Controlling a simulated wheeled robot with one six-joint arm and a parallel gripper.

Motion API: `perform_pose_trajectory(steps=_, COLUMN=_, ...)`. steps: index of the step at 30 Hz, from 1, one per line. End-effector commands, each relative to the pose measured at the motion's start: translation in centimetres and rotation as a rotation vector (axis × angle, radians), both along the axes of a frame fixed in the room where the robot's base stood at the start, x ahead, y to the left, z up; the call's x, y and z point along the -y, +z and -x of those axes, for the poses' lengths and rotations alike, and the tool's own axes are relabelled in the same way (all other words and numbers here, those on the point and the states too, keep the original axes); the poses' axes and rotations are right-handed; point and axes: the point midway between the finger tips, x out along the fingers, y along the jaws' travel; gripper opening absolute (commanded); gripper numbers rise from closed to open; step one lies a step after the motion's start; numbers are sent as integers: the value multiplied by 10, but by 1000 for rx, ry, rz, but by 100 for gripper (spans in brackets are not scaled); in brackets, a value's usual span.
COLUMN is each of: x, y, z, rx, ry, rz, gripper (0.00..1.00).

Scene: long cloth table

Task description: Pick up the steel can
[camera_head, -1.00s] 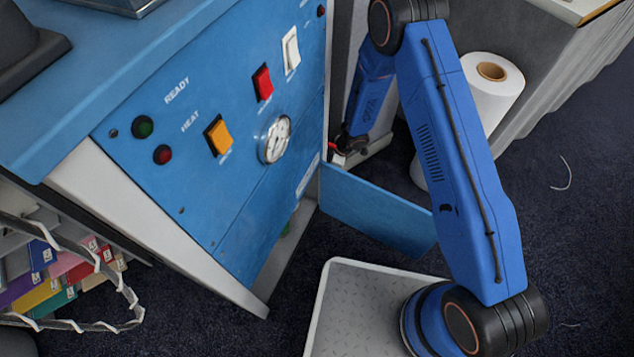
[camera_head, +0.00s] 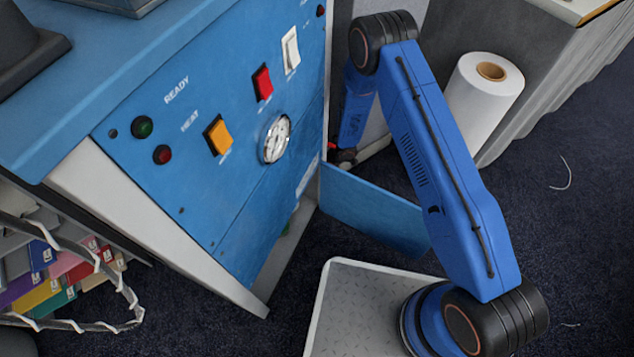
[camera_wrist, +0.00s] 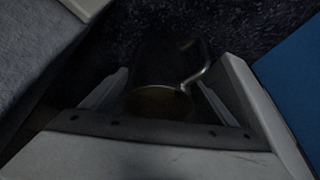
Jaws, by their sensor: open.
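The steel can (camera_wrist: 165,65) shows in the wrist view as a dark metal cylinder with a curved handle on its right side and a dull yellow-brown round end towards the camera. The picture is dim there. My gripper (camera_wrist: 160,88) is open, with a pale finger on either side of the can; whether they touch it I cannot tell. In the head view the can is not visible, and my gripper's end is hidden beside the blue machine, behind its open door.
The blue machine (camera_head: 150,75) stands at left, with its open blue door (camera_head: 375,212) projecting near my forearm. A white paper roll (camera_head: 482,105) stands by the grey cloth table (camera_head: 560,50). Coloured folders (camera_head: 60,275) sit lower left. Dark carpet (camera_head: 570,230) is mostly clear at right.

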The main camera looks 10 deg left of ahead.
Motion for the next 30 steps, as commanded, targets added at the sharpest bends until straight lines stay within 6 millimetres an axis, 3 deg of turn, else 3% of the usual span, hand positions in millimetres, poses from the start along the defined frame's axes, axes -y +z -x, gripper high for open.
perform_pose_trajectory(steps=2, x=0, y=0, z=0, rx=0, ry=0, rz=0, gripper=80)
perform_pose_trajectory(steps=3, x=0, y=0, z=0, rx=0, ry=0, rz=0, gripper=76)
perform_pose_trajectory(steps=9, x=0, y=1, z=0, rx=0, ry=0, rz=-1, gripper=29)
perform_pose_trajectory(steps=19, x=0, y=6, z=0, rx=1, ry=1, rz=-1, gripper=29)
perform_pose_trajectory(steps=27, x=0, y=35, z=-1, rx=3, ry=1, rz=-1, gripper=29)
perform_pose_trajectory(steps=30, x=18, y=36, z=-2, rx=-2, ry=-5, rz=1, gripper=29)
